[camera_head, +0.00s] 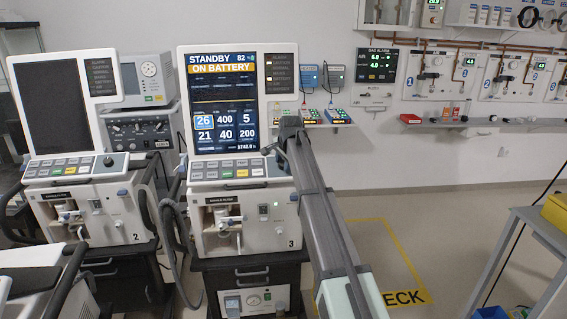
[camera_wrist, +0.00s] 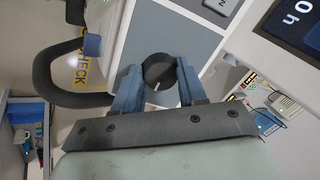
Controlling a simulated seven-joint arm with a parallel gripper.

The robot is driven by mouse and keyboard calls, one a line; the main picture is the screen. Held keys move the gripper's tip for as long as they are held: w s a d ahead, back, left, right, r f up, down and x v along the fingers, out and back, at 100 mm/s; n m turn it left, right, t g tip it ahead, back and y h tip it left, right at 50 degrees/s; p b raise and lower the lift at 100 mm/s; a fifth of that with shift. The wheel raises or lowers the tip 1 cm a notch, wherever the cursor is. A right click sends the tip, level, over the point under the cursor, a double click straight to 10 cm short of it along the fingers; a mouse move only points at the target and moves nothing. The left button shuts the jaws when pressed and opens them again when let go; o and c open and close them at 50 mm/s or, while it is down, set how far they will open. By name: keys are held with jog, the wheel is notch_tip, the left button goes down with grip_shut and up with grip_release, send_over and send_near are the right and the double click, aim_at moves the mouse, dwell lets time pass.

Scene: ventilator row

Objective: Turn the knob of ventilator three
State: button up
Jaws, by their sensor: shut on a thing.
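Ventilator three (camera_head: 245,205), marked 3 on its lower front, stands in the middle of the head view with its screen lit "STANDBY ON BATTERY". The knob (camera_wrist: 160,70) is round and dark with a short white mark, on the grey-blue control panel (camera_wrist: 200,35). My gripper (camera_wrist: 158,78) has a blue finger on each side of the knob and is shut on it. In the head view my gripper (camera_head: 280,148) is at the right end of the ventilator's control panel (camera_head: 225,172), and my arm hides the knob there.
Ventilator two (camera_head: 90,215), with a dark screen and its own knob (camera_head: 108,161), stands to the left. Hoses hang between the two. A dark handle loop (camera_wrist: 60,75) shows beside the panel in the wrist view. A metal cart (camera_head: 540,225) is at the right, with open floor before it.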

jog(key=o, duration=1)
jog(key=shift+o, duration=0.2)
jog(key=v, duration=1.3)
jog(key=shift+s+r, duration=0.15)
jog(key=shift+r, duration=0.25)
